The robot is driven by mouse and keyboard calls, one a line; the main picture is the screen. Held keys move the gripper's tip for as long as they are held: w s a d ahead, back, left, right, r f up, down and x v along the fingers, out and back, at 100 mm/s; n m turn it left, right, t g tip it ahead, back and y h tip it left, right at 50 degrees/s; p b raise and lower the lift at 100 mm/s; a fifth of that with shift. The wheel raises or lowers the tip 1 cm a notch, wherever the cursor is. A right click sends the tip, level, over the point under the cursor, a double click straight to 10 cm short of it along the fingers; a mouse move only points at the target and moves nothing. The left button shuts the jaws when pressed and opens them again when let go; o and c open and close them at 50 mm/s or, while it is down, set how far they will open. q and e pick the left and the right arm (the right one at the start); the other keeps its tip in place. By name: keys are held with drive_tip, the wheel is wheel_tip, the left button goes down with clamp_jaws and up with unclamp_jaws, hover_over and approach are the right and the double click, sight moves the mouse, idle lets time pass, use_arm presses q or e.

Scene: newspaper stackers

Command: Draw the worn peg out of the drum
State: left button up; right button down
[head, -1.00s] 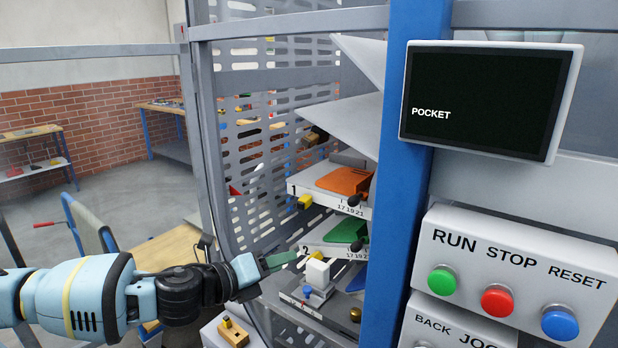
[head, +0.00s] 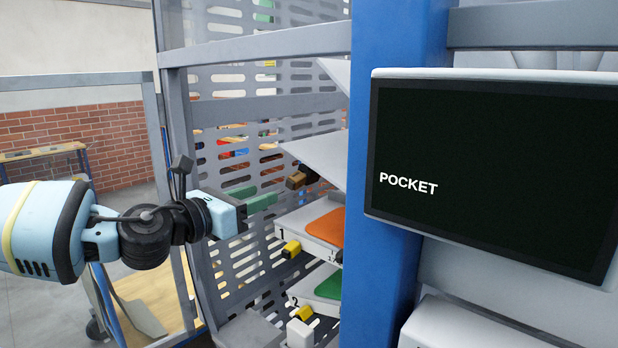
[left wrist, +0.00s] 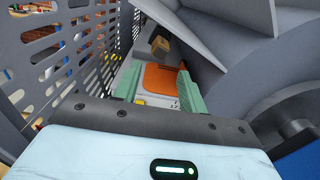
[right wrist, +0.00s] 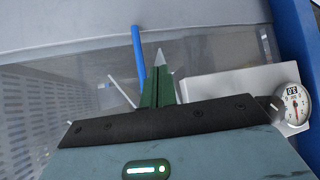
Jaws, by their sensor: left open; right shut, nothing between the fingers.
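A brown peg-like block (head: 297,180) juts out above the top numbered tray, beside the slotted panel. A brown block also shows beyond my fingers in the left wrist view (left wrist: 159,44). I cannot tell for sure that it is the worn peg, nor which part is the drum. My left gripper (head: 264,197) is open and empty, in front of the slotted panel, left of and a little below the block and apart from it. Its two green fingers (left wrist: 157,82) frame an orange pad in the left wrist view. My right gripper (right wrist: 157,86) is shut and empty.
Tray 1 with an orange pad (head: 325,226) and yellow knob (head: 291,248) lies below right of the left gripper; tray 2 with a green pad (head: 329,286) is lower. A blue post (head: 385,270) and a screen reading POCKET (head: 490,170) stand right. A dial (right wrist: 293,105) shows near the right gripper.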

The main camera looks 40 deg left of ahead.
sight(290, 182)
use_arm(q)
drive_tip(key=w+b, duration=0.2)
drive_tip(key=w, duration=0.1)
drive_tip(key=w+b, duration=0.1)
drive_tip(key=w, duration=0.1)
drive_tip(key=w+b, duration=0.2)
drive_tip(key=w, duration=0.1)
drive_tip(key=shift+w+d+f+b, duration=0.25)
drive_tip(key=shift+w+d+b, duration=0.05)
drive_tip(key=shift+w+d, duration=0.05)
drive_tip(key=shift+w+r, duration=0.15)
drive_tip(key=shift+w, duration=0.15)
drive_tip(key=shift+r, duration=0.2)
use_arm(e)
drive_tip(key=s+a+f+g, duration=0.1)
drive_tip(key=s+f+g, duration=0.1)
drive_tip(key=s+f, duration=0.4)
wheel_tip(290, 182, down, 2)
drive_tip(key=shift+s, duration=0.3)
use_arm(q)
drive_tip(key=shift+c, duration=0.5)
